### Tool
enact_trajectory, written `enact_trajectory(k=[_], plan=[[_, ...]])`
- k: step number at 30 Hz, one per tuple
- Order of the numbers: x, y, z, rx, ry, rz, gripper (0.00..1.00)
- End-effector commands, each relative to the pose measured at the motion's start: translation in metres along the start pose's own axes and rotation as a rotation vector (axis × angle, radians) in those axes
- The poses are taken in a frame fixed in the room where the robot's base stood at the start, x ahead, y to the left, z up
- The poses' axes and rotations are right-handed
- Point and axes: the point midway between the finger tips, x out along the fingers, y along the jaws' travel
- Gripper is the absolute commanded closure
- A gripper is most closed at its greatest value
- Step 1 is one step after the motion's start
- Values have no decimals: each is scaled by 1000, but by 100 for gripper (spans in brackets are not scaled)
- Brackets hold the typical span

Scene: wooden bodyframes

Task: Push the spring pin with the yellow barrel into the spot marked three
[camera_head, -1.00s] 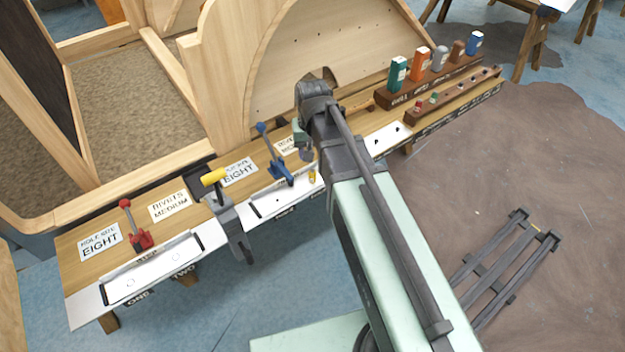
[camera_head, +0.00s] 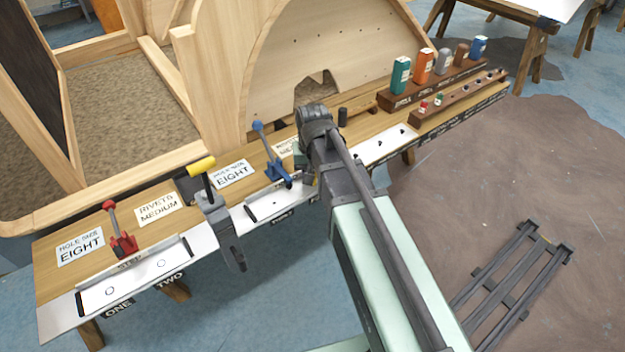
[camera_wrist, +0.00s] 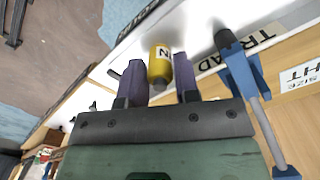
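In the wrist view a yellow barrel (camera_wrist: 160,62) marked with a letter N stands between the two dark purple fingers of my gripper (camera_wrist: 160,72). Both fingers appear to touch its sides. In the head view my gripper (camera_head: 308,165) is mostly hidden behind my own arm, over the bench edge, and the yellow barrel cannot be made out. A white plate (camera_head: 255,212) with a dark hole lies left of my gripper, beside the blue toggle clamp. A small label (camera_head: 283,216) on the bench front below it is too small to read.
A blue toggle clamp (camera_head: 274,160) stands close left of my gripper; it also shows in the wrist view (camera_wrist: 245,80). A yellow-handled clamp (camera_head: 215,215) and red clamp (camera_head: 122,235) stand farther left. Coloured bottles (camera_head: 422,68) stand at right. Labels ONE and TWO mark the left plate.

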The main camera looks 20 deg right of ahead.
Motion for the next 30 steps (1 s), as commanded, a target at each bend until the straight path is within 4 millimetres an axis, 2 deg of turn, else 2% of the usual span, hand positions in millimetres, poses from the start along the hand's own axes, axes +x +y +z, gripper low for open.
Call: enact_trajectory(k=[1,5,6,30], plan=[[0,0,0,0,0,0,79],[0,0,0,0,0,0,99],[0,0,0,0,0,0,100],[-12,0,0,0,0,0,100]])
